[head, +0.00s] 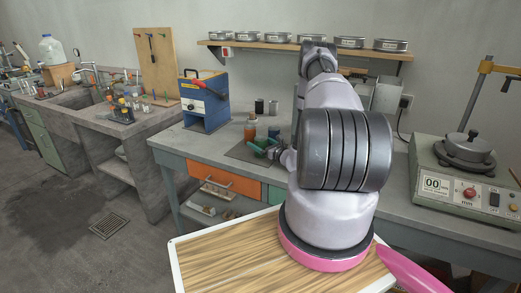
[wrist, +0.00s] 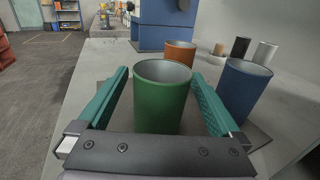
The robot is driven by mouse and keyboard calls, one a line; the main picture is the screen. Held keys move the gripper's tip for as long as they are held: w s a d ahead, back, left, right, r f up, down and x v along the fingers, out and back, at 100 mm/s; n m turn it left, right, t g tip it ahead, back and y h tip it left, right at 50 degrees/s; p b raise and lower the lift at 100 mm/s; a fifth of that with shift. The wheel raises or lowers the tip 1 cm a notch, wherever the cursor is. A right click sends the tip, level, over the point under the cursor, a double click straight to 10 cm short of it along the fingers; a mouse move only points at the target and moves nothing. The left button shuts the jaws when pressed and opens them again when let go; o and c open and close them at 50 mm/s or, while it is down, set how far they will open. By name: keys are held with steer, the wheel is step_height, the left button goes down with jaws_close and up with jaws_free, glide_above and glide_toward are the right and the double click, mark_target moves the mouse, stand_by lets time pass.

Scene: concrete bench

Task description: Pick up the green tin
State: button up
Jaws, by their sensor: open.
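The green tin (wrist: 160,105) is an open-topped cylinder, standing upright on the bench in the middle of the wrist view. My gripper (wrist: 160,74) is open, with one teal finger on each side of the tin. A gap shows between the tin and each finger, so it is not clamped. In the head view my gripper (head: 264,149) is low over the bench, partly hidden by my arm. The green tin cannot be told clearly from the green fingers there.
A blue tin (wrist: 240,92) stands close outside the right finger. An orange tin (wrist: 180,52) stands just behind the green one. Dark (wrist: 240,47) and pale (wrist: 264,53) canisters and a blue machine (head: 205,100) stand farther back. Bench left of the gripper is clear.

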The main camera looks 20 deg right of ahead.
steer(key=shift+x, duration=1.2)
jaws_close()
steer(key=shift+r, duration=0.15)
